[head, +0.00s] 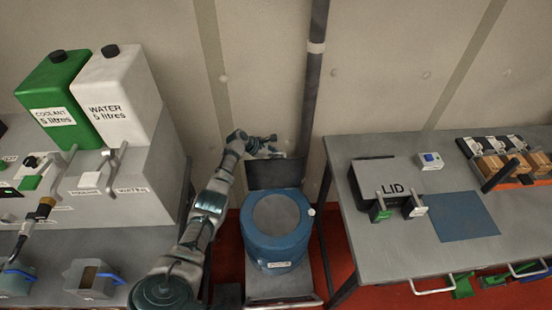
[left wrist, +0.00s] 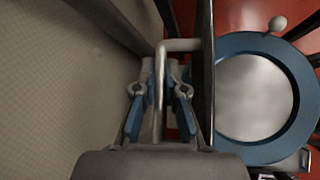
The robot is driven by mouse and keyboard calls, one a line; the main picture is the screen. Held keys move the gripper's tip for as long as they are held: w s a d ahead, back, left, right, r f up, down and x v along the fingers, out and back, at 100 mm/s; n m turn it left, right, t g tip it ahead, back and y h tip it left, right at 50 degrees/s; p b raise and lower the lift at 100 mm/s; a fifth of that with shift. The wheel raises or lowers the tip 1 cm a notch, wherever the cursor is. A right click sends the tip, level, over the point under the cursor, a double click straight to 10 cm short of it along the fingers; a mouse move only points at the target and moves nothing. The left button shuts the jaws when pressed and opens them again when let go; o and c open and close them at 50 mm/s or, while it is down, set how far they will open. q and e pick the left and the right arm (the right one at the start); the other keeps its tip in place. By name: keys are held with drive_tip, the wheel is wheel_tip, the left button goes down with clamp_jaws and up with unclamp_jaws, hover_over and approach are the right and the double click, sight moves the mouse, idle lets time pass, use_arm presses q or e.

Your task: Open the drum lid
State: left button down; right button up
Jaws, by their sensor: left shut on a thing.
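A blue drum (head: 278,251) stands on a grey base between the two benches. Its top shows a blue rim around a grey round area; it also shows in the left wrist view (left wrist: 303,78). A dark flat plate (head: 273,174) stands upright at the drum's wall side and looks like the lid, seen edge-on in the left wrist view (left wrist: 208,75). My left gripper (head: 268,147) is on the plate's wall side, shut on a grey bent handle (left wrist: 180,44) that reaches to the plate. The fingers (left wrist: 160,90) straddle the handle's long bar. My right gripper is not in view.
The right bench (head: 390,255) carries a dark-edged box marked LID (head: 390,178) and a blue mat (head: 462,216). The left bench holds green coolant (head: 52,92) and white water (head: 118,95) containers. A dark pipe (head: 312,95) runs down the wall behind the drum.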

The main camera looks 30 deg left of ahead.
use_arm(q)
drive_tip(key=shift+d+r, duration=0.1)
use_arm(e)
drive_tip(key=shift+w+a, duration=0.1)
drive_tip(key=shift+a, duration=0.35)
use_arm(q)
drive_tip(key=c, duration=1.2)
unclamp_jaws()
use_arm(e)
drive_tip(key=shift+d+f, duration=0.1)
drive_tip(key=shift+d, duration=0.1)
use_arm(q)
drive_tip(key=v, duration=1.2)
drive_tip(key=shift+s, duration=0.1)
